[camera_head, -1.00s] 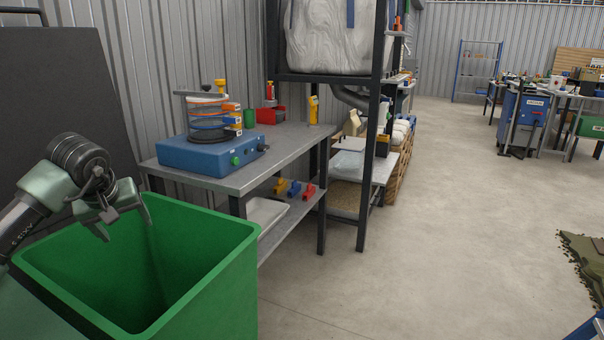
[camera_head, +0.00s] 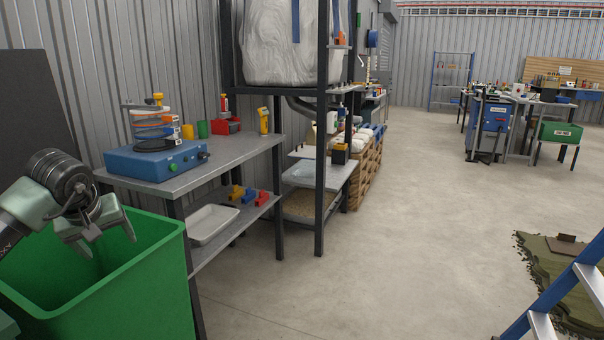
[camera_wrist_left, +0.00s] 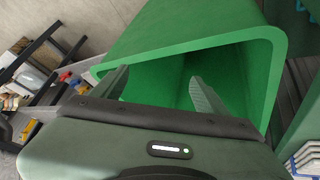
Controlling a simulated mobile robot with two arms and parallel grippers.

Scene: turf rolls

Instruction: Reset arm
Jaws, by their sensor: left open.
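My left gripper (camera_head: 108,238) is open and empty over the mouth of a large green bin (camera_head: 150,284) at the lower left of the head view. In the left wrist view, its two fingers (camera_wrist_left: 155,88) stand apart in front of the opening of the green bin (camera_wrist_left: 190,38). The inside of the bin that shows is plain green, and its bottom is hidden. My right gripper is not in view.
A grey workbench (camera_head: 222,162) with a blue sieve machine (camera_head: 157,160) stands beside the bin. A dark rack (camera_head: 320,180) holds a white bulk bag (camera_head: 290,45). The middle floor is clear.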

